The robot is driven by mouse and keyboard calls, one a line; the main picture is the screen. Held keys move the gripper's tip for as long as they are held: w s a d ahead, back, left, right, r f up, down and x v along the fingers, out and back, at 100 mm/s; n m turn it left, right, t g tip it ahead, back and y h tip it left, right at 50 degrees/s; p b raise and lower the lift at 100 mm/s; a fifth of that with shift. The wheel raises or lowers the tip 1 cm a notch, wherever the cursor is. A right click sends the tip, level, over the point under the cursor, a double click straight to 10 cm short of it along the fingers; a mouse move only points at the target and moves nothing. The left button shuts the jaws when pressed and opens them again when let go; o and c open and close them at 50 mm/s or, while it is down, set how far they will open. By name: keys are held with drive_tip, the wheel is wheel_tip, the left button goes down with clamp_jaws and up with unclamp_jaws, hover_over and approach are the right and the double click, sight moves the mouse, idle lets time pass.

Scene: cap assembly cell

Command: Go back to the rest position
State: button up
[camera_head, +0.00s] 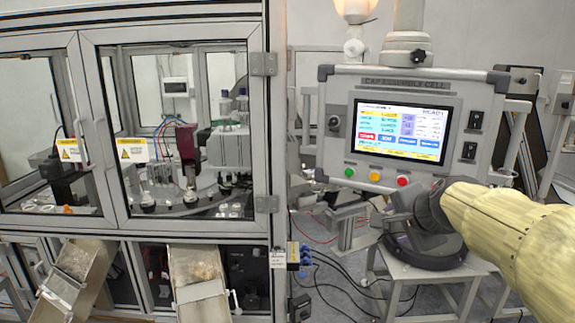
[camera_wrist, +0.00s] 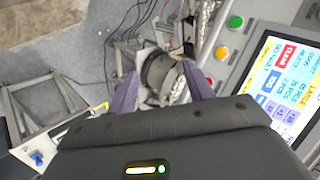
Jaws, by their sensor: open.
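My gripper (camera_head: 398,217) is in front of the control panel (camera_head: 340,120), at its lower right in the head view. My arm, in a pale yellow sleeve, reaches in from the right edge. In the wrist view my gripper (camera_wrist: 160,72) shows two purple fingers spread apart, with nothing visibly held. A dark round part shows beyond and between them. The panel's lit screen (camera_wrist: 285,80) and its green button (camera_wrist: 236,22) and yellow button (camera_wrist: 221,53) are right of the fingers. The gripper's exact distance from the panel cannot be told.
The glass-doored machine cabinet (camera_head: 270,160) fills the left, its doors shut. Two metal chutes (camera_head: 195,275) jut out below it. A pale stand (camera_head: 450,277) is below my gripper. Cables (camera_head: 340,285) lie on the grey floor between cabinet and stand.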

drive_tip(key=s+a+f+n+g, duration=0.3)
drive_tip(key=s+f+n, duration=0.4)
drive_tip(key=f, duration=0.6)
drive_tip(key=s+a+f+n+g, duration=0.4)
drive_tip(key=s+f+n, duration=0.3)
drive_tip(key=f, duration=0.6)
drive_tip(key=shift+s+g, duration=0.3)
drive_tip(key=shift+s, duration=0.9)
